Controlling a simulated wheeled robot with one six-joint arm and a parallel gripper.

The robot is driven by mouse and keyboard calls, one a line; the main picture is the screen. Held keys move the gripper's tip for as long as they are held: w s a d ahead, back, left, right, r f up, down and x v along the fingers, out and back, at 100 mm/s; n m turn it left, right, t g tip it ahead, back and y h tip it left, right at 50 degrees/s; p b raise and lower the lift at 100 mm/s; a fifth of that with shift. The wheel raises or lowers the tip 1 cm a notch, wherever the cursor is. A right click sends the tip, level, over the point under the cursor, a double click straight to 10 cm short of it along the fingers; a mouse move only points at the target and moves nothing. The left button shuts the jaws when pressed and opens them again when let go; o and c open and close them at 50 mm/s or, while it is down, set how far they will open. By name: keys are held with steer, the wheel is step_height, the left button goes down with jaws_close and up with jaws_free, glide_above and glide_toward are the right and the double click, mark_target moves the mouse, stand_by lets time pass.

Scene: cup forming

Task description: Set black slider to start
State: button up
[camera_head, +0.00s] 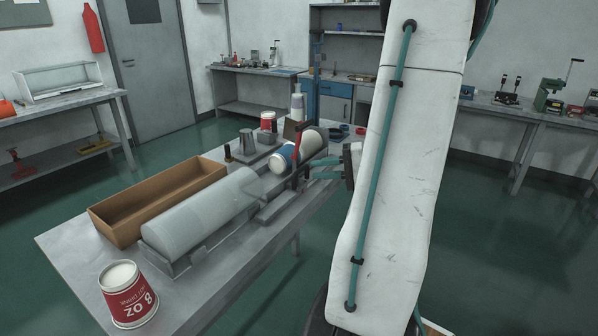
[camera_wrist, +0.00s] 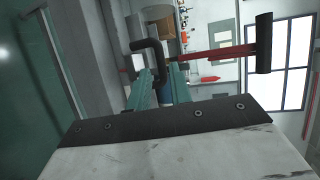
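The cup forming machine (camera_head: 205,212), with a clear rounded cover, stands on the grey table. My gripper (camera_head: 310,168) reaches in from the right at the machine's far end, its two teal fingers a little apart. In the wrist view my gripper (camera_wrist: 163,75) has a bent black handle (camera_wrist: 150,46) at its fingertips, its lower part between them. This handle is probably the black slider. I cannot tell whether the fingers press on it. In the head view the slider is not clearly made out among the dark parts near the fingertips.
A red lever (camera_wrist: 215,54) with a black grip (camera_wrist: 264,43) stands close to the right of the fingers in the wrist view. An open brown box (camera_head: 125,222) and a red-and-white paper cup (camera_head: 130,300) are on the table (camera_head: 75,262).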

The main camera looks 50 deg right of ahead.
mark_target(300, 169)
steer(key=x, duration=0.6)
steer(key=shift+w, duration=0.1)
jaws_close()
